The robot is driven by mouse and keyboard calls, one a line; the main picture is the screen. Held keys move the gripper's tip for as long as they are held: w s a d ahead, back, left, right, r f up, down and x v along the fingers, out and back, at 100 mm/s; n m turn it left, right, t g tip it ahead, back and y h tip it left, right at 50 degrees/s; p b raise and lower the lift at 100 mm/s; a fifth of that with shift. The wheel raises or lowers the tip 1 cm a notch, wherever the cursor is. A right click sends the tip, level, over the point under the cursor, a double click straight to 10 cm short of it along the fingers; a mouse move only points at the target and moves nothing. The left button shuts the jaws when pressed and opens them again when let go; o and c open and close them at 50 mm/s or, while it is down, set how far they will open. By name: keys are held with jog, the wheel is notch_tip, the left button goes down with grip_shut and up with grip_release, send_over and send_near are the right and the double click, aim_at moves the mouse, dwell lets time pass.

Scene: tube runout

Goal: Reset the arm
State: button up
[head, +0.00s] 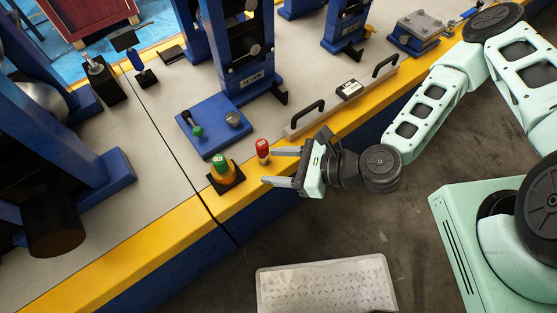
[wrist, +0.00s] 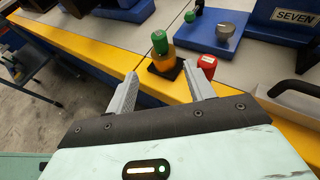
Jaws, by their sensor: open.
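My gripper (head: 280,166) is open, with nothing between its fingers in the head view. It reaches from the right over the yellow front edge of the bench. The gripper also shows in the wrist view (wrist: 163,95), its two fingers spread apart. A tube with a green cap and orange body (head: 224,170) stands upright on a small black base just left of the fingertips; in the wrist view it (wrist: 161,48) appears beyond the gap between the fingers. A red-capped piece (head: 263,150) stands close to the upper finger; it also shows in the wrist view (wrist: 206,66).
A blue press labelled SEVEN (head: 250,84) stands behind, with a blue plate (head: 214,128) in front. A white textured tray (head: 325,262) is below, off the bench. Open floor lies around it.

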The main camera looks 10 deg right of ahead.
dwell(0.5)
jog(key=d+r+n+g+h, duration=0.2)
jog(key=d+n+g+h, duration=0.15)
jog(key=n, duration=0.65)
jog(key=d+r+n+g+h, duration=0.2)
jog(key=d+n+h, duration=0.3)
jog(key=n, duration=0.5)
jog(key=s+d+r+n+h, duration=0.1)
jog(key=s+r+n, duration=0.2)
jog(key=r, duration=0.6)
jog(key=s+d+r+n+h, duration=0.1)
jog(key=s+r+n+h, duration=0.1)
jog(key=r+n, duration=0.4)
notch_tip(320, 180, up, 3)
jog(key=shift+s+d+f+n+t, duration=0.1)
jog(key=shift+s+d+n+t, duration=0.15)
jog(key=shift+s+n+t, duration=0.25)
jog(key=shift+h, duration=0.25)
